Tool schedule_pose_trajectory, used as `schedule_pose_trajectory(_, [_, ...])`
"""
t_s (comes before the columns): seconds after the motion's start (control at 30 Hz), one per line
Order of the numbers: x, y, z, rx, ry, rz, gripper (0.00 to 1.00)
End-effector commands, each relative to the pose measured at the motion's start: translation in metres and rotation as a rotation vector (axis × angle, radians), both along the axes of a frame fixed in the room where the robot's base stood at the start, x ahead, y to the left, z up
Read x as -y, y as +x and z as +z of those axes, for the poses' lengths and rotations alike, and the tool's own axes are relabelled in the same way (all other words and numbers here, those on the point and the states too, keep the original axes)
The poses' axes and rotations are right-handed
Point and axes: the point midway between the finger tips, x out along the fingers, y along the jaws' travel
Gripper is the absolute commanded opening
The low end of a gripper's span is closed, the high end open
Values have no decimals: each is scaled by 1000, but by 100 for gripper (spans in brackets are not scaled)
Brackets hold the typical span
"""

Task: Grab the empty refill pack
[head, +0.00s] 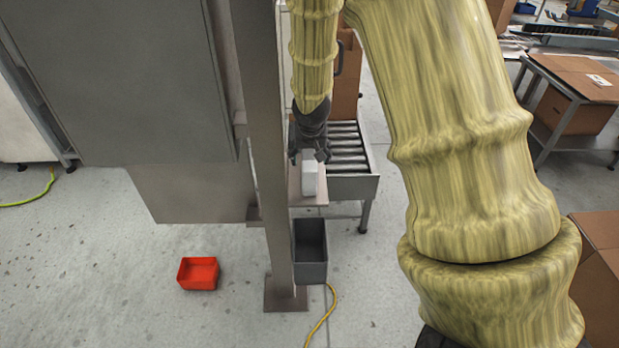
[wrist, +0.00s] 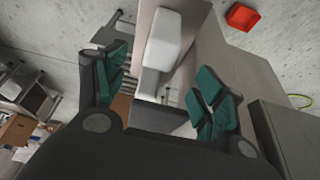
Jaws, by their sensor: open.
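The refill pack looks to be the white, block-like pack (head: 309,180) standing on a small shelf (head: 318,200) beside the grey post in the head view. In the wrist view the white pack (wrist: 165,42) lies just beyond the fingertips, between the two fingers in the picture. My gripper (head: 309,157) is directly above and behind the pack in the head view. In the wrist view my gripper (wrist: 160,95) is open, its green-padded fingers wide apart with nothing gripped. I cannot tell whether the pack is empty.
A grey post (head: 268,150) and grey cabinet (head: 125,80) stand close left of my gripper. A dark grey bin (head: 311,250) is below, and a red bin (head: 198,273) sits on open floor at left.

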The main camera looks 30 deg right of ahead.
Motion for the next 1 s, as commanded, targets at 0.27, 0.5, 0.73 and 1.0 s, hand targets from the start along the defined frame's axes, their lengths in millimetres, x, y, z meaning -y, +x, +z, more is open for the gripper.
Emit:
schedule_pose_trajectory(0.27, [4,8,-21,0,0,0,70])
schedule_pose_trajectory(0.5, [6,10,-27,0,0,1,70])
schedule_pose_trajectory(0.73, [9,14,-42,-2,-1,1,70])
schedule_pose_trajectory(1.0, [14,22,-63,-1,-1,1,70])
